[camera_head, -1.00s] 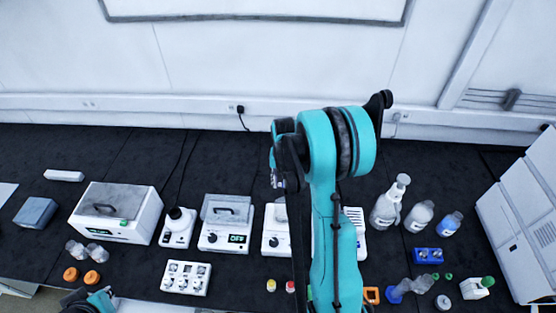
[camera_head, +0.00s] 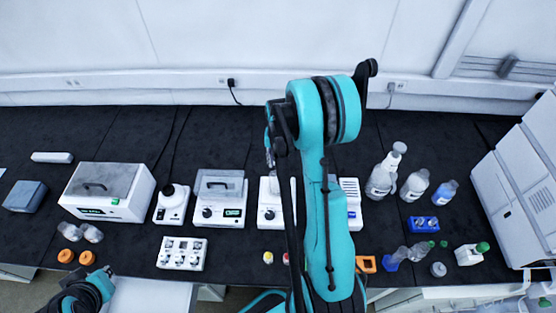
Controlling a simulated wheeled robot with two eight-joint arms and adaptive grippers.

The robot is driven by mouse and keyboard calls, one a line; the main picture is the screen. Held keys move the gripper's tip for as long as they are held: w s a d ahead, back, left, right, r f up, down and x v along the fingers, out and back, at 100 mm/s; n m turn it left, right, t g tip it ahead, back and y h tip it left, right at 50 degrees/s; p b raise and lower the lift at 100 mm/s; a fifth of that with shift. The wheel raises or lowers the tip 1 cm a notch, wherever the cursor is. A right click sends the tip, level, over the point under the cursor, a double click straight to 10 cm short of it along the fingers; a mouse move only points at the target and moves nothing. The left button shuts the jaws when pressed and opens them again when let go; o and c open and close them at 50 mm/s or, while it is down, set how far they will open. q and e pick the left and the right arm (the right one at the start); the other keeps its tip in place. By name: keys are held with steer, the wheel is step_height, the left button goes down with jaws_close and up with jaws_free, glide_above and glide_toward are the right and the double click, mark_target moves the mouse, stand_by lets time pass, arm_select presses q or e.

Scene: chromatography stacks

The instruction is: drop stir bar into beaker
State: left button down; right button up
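I cannot make out a stir bar in the head view. Clear glass vessels (camera_head: 69,231) stand at the left front of the dark bench; I cannot tell whether one is the beaker. More clear glassware (camera_head: 402,252) shows at the right front. Part of my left gripper or wrist (camera_head: 84,291), black and teal, shows at the bottom left, below two orange rings; its fingers are not clear. My other teal arm rises through the middle and hides part of the bench. Its gripper cannot be made out.
A stirrer hotplate (camera_head: 270,203) stands partly behind my middle arm. Several bottles (camera_head: 381,183) stand at the right, near a white cabinet (camera_head: 518,210).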

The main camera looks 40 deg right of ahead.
mark_target(278, 164)
steer(key=o, duration=0.9)
steer(key=shift+c, duration=0.2)
step_height(278, 164, up, 12)
steer(key=s+a+f+n+t+b, duration=0.3)
steer(key=s+a+b, duration=0.3)
steer(key=a, duration=0.5)
steer(key=s+a+f+n+t+b, duration=0.4)
steer(key=a+b, duration=0.4)
steer(key=a, duration=0.3)
steer(key=shift+s+f+n+b, duration=0.2)
steer(key=shift+s+n+b, duration=0.2)
steer(key=shift+s+n, duration=0.55)
